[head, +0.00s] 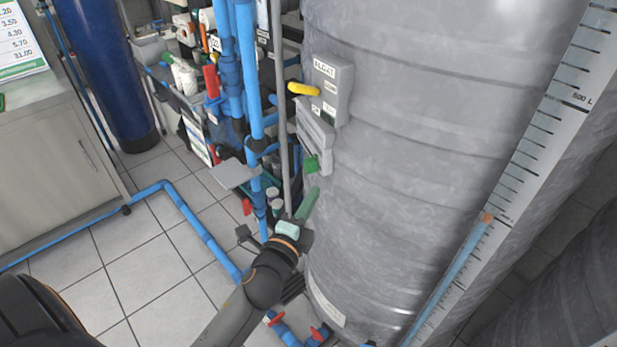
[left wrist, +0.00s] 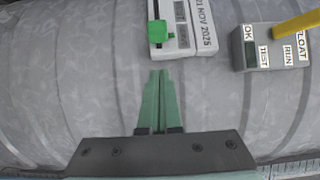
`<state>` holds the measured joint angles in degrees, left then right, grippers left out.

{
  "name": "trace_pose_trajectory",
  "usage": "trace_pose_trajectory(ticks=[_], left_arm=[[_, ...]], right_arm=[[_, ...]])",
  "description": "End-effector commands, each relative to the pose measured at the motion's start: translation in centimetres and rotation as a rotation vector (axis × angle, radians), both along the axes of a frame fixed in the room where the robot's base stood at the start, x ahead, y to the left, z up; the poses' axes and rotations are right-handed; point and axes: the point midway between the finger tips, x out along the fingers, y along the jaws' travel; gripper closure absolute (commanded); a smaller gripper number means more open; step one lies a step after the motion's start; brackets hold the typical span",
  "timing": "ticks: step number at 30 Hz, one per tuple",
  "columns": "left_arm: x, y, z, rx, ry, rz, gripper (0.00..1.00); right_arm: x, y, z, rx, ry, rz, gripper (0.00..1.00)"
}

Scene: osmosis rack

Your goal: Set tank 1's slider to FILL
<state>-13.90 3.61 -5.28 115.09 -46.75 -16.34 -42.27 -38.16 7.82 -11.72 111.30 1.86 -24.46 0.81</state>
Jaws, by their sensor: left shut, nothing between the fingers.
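A large grey tank (head: 440,130) fills the right of the head view; I cannot read a tank number. On its side is a narrow grey-white housing (head: 316,135) with a green slider knob (head: 312,164) at its lower end. In the left wrist view the green knob (left wrist: 159,32) sits at the left end of the housing (left wrist: 184,47), beside a date label. No FILL mark is legible. My left gripper (head: 314,190) is shut and empty, its green fingers just below the knob in the head view. In the left wrist view the fingertips (left wrist: 161,72) appear apart from the knob. My right gripper is out of view.
A grey FLOAT box (head: 333,88) with a yellow lever (head: 303,89) is above the housing. Blue pipes (head: 252,80) and a grey shelf plate (head: 236,173) stand left of the tank. A level gauge (head: 530,150) runs down its right. Tiled floor (head: 135,240) is partly free.

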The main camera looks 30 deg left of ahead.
Motion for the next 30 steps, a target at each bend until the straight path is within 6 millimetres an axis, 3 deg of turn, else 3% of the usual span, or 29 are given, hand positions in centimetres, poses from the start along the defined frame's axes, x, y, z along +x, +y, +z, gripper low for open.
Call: trace_pose_trajectory(ticks=[3,9,26,30], left_arm=[[2.3,0.2,0.2,0.0,-0.003,-0.001,1.0],[4.1,2.4,0.1,0.002,-0.001,-0.001,1.0],[4.9,3.4,0.0,-0.001,0.0,-0.001,1.0],[6.3,5.0,0.1,0.004,-0.001,-0.001,1.0]], right_arm=[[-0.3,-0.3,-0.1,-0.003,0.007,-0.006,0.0],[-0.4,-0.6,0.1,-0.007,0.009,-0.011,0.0],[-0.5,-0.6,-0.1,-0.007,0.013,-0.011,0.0],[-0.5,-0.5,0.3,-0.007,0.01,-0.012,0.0]])
